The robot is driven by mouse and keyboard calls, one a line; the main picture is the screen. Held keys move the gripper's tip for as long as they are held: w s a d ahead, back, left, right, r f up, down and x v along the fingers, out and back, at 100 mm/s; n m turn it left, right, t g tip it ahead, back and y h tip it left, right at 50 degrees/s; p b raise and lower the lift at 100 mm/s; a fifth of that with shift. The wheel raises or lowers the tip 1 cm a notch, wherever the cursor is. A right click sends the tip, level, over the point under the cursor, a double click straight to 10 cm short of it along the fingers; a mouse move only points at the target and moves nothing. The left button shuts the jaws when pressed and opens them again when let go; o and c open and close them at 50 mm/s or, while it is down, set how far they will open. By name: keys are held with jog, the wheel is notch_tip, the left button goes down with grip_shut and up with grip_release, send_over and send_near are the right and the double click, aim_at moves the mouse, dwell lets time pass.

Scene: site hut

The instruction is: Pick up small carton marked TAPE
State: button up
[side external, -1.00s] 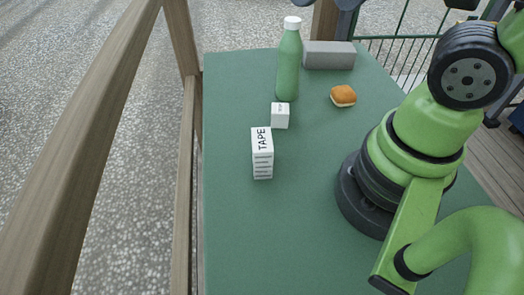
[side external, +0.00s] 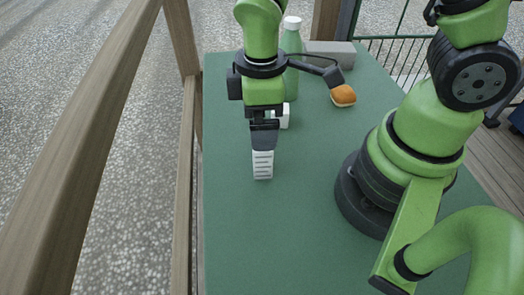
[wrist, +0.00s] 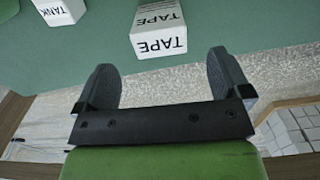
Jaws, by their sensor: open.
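The small white carton marked TAPE (side external: 263,165) stands upright on the green table, its upper part hidden behind my gripper in the side view. In the wrist view the TAPE carton (wrist: 158,30) shows two lettered faces at top centre, beyond the fingertips and roughly in line with the gap between them. My gripper (side external: 264,147) is open; in the wrist view its two fingers (wrist: 160,75) stand apart with nothing between them.
A smaller white carton marked TANK (wrist: 60,10) stands close behind, partly hidden in the side view (side external: 284,118). The near part of the table (side external: 270,240) is clear.

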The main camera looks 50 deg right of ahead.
aim_at(262, 154)
jog(key=shift+f, duration=3.15)
jog(key=c, duration=1)
